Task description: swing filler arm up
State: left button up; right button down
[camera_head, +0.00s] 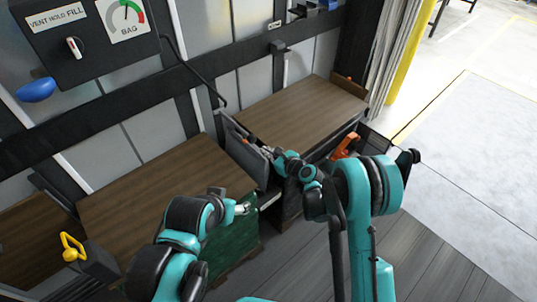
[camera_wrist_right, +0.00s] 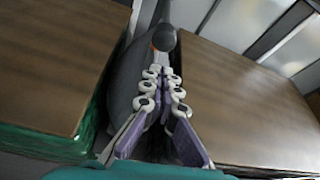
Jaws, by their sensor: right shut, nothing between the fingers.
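A grey flat bag-like panel (camera_head: 243,152) stands in the gap between two wood-topped loads. A dark grey rounded end with a little orange (camera_wrist_right: 164,38) lies just past my right fingertips in the right wrist view; it may be part of the filler arm, but I cannot tell. My right gripper (camera_wrist_right: 166,76) is shut and empty, pointing along the gap. In the head view my right gripper (camera_head: 262,150) is by the panel, partly hidden by its wrist; contact is unclear. My left gripper (camera_head: 243,208) is low by the green-wrapped load, its fingers too small to read.
A control box (camera_head: 85,35) with a vent/hold/fill knob and a bag gauge is at upper left. Wooden tops (camera_head: 160,190) and (camera_head: 300,115) flank the gap. A yellow handle (camera_head: 72,247) is at lower left, an orange part (camera_head: 345,145) near my right arm. Floor at right is clear.

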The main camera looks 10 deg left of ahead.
aim_at(258, 152)
pick_arm(q)
notch_tip(258, 152, down, 2)
jog(key=shift+b, duration=0.8)
pick_arm(e)
jog(key=x, duration=0.6)
jog(key=shift+a, duration=0.1)
